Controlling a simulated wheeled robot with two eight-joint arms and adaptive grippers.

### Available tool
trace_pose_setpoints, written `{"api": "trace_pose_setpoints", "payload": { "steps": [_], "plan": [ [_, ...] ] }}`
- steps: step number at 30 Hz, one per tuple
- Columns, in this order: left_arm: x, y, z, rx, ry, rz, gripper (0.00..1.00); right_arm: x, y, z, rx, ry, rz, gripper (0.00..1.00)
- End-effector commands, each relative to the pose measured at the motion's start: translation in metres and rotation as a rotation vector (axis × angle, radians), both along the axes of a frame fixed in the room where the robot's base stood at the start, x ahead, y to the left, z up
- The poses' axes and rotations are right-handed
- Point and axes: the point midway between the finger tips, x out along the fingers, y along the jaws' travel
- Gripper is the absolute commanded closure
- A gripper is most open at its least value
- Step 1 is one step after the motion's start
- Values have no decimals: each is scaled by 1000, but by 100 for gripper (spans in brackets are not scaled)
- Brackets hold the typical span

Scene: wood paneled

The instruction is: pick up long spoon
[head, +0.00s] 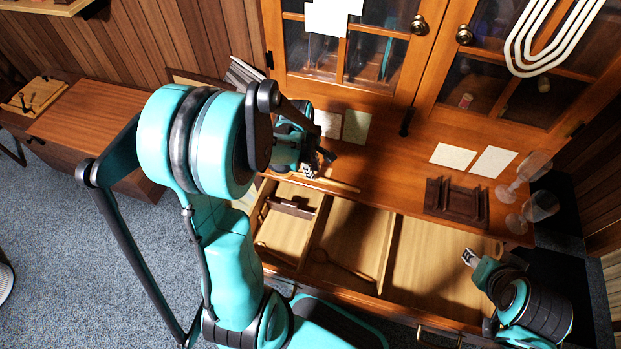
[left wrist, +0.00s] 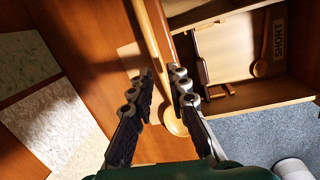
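A long light wooden spoon (head: 338,184) lies on the wooden counter near its front edge. In the left wrist view the spoon (left wrist: 172,118) runs lengthwise, its bowl nearer the camera. My left gripper (head: 318,168) is at the spoon. In the left wrist view its fingers (left wrist: 160,80) are apart, one on each side of the handle, with gaps showing. My right gripper (head: 469,258) is over the right part of the open drawer, away from the spoon; its finger gap is too small to judge.
The open drawer (head: 390,262) below the counter has divided compartments; a darker spoon (head: 340,264) lies in the middle one. A "SHORT" label (left wrist: 279,40) and a smaller spoon (left wrist: 262,66) show there too.

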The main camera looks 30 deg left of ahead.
Motion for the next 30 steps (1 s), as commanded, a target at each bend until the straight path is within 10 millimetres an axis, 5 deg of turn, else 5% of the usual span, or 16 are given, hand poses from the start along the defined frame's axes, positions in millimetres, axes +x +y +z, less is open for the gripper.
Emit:
{"api": "trace_pose_setpoints", "payload": {
  "steps": [9, 15, 17, 30],
  "plan": [
    [8, 0, -44, 0, -1, -1, 83, 0, 0, -25, 0, 0, 0, 60],
    [7, 0, -43, 0, -1, -1, 83, 0, 0, -23, 0, 0, 0, 60],
    [7, 0, -42, 0, -1, -2, 99, 0, 0, -23, 0, 0, 0, 60],
    [7, 0, -42, 0, -1, -2, 100, 0, 0, -23, 0, 0, 0, 60]
  ]
}}
